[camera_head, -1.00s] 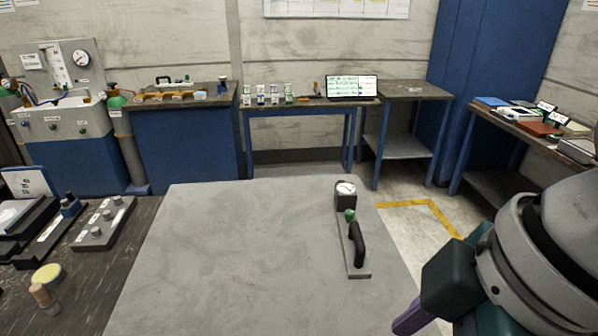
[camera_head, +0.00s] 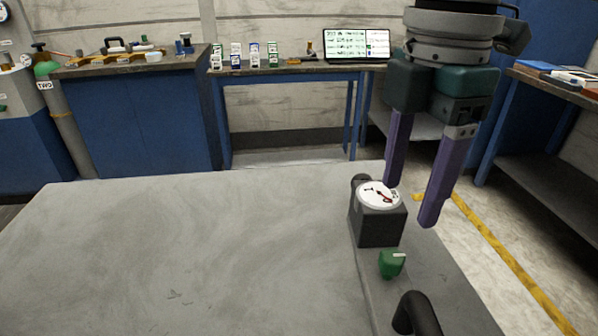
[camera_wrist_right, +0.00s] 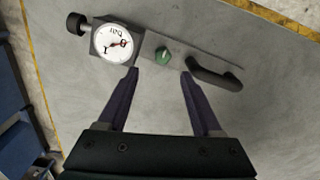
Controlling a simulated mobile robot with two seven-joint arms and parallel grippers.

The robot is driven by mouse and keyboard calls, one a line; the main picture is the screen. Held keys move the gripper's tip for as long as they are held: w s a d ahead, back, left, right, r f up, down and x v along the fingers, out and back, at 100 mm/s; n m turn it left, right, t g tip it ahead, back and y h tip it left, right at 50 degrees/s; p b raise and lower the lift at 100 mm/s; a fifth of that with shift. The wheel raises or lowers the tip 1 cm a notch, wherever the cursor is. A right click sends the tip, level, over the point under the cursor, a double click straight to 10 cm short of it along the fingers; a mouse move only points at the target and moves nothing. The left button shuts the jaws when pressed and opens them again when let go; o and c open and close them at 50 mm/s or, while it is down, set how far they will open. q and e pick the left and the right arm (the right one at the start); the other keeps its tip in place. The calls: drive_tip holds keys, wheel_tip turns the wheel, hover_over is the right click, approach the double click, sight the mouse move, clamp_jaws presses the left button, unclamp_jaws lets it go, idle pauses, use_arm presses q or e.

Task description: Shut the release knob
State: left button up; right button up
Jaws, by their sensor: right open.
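A small green knob (camera_head: 392,263) with a white mark on top stands on a flat grey plate, between a dial gauge (camera_head: 378,195) and a black handle (camera_head: 416,314). The gauge is a dark box with a white face and a red pointer. A black round knob (camera_wrist_right: 76,23) sticks out of its far side. My right gripper (camera_head: 410,205) points down, open and empty, near the gauge in the head view. In the right wrist view the green knob (camera_wrist_right: 163,56) lies just beyond and between the purple fingertips (camera_wrist_right: 159,73). My left gripper is out of view.
The grey table top (camera_head: 180,250) is bare to the left of the device. Yellow floor tape (camera_head: 500,255) runs beyond its right edge. A bench with a screen (camera_head: 356,45) and small boxes stands at the back, away from the arm.

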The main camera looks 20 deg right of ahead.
sight(393, 256)
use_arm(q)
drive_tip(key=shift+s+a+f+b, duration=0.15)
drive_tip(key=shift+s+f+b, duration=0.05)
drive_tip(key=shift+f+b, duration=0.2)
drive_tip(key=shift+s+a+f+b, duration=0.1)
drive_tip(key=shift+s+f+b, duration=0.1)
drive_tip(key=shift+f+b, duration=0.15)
use_arm(e)
drive_tip(key=f, duration=0.9)
drive_tip(key=shift+s+a+f, duration=0.15)
drive_tip(key=shift+s, duration=0.15)
drive_tip(key=shift+c, duration=0.4)
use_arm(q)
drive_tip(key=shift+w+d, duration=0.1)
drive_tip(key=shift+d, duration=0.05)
use_arm(e)
clamp_jaws()
